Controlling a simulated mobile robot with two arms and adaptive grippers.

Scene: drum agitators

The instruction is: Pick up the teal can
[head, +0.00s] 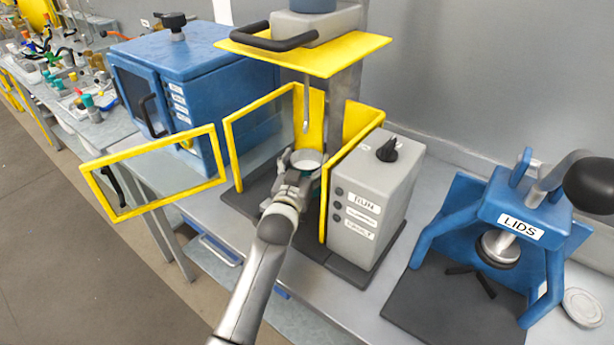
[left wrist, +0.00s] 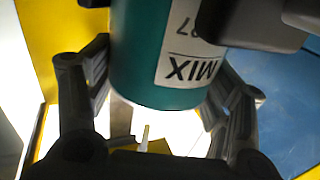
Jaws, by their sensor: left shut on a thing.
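The teal can (left wrist: 140,60) fills the upper middle of the left wrist view, with a white label reading "MIX" upside down. In the head view only its pale round top (head: 307,160) shows clearly. It is inside the agitator's yellow-framed enclosure, below the stirring rod. My left gripper (head: 299,173) reaches in through the open front and is shut on the can, with its dark fingers on both sides. The gripper hides most of the can in the head view, and I cannot tell whether the can touches the base. My right gripper is not in view.
The yellow-framed door (head: 155,172) swings open to the left. A grey control box (head: 372,195) stands close on the right. A blue cabinet (head: 190,75) is behind left. A blue "LIDS" press (head: 520,228) stands at right, beside a loose lid (head: 582,307).

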